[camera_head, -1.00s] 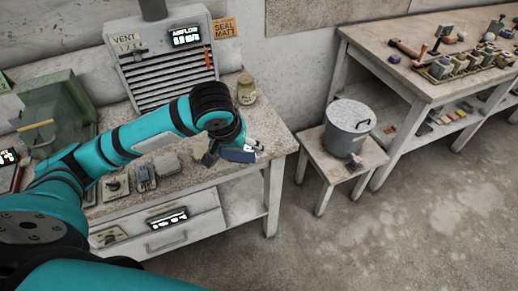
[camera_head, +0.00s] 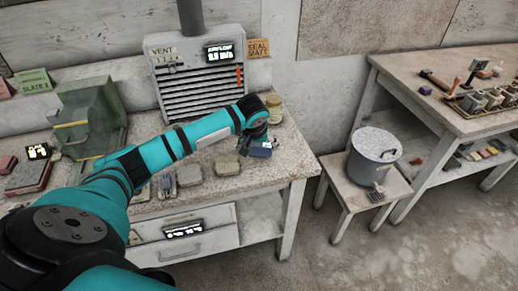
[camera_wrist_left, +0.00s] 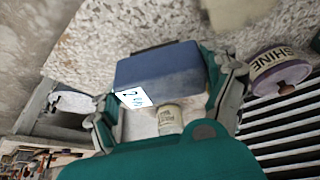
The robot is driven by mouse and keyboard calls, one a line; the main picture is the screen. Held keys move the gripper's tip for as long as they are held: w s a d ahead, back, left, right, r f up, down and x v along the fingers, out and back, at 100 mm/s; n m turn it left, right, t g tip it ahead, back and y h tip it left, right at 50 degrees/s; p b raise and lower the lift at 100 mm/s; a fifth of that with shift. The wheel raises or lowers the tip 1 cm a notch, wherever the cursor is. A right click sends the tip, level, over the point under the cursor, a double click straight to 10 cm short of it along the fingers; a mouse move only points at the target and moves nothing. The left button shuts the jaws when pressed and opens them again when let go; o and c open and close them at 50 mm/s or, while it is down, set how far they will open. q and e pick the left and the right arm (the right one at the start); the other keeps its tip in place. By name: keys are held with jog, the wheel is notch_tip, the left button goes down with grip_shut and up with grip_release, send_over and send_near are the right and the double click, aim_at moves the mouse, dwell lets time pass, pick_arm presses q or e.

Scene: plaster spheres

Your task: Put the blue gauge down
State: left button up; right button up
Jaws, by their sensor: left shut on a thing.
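The blue gauge (camera_head: 261,151) is a small blue block with a white display, above or on the right part of the speckled workbench (camera_head: 285,160). My left gripper (camera_head: 257,143) is shut on it. In the left wrist view the gauge (camera_wrist_left: 160,70) sits between the two fingers of the gripper (camera_wrist_left: 167,95), its lit display facing lower left. The speckled bench top lies behind it; I cannot tell whether the gauge touches it. My right gripper is not in view.
A lidded jar (camera_head: 274,108) stands behind the gripper, by the vent unit (camera_head: 200,82). Grey stones (camera_head: 228,164) lie to the left. A green machine (camera_head: 88,120) stands farther left. A lidded bucket (camera_head: 374,158) sits on a stool to the right.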

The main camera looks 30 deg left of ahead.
aim_at(259, 150)
pick_arm(q)
jog(key=shift+w+a, duration=0.2)
jog(key=shift+w, duration=0.35)
jog(key=shift+f+p, duration=0.5)
jog(key=shift+f, duration=1.5)
jog(key=o, duration=0.9)
jog(key=shift+r, duration=0.15)
jog(key=shift+r, duration=0.3)
jog(key=v, duration=1.1)
jog(key=shift+s+r+b, duration=0.2)
jog(key=shift+r+b, duration=0.05)
jog(key=shift+b, duration=0.15)
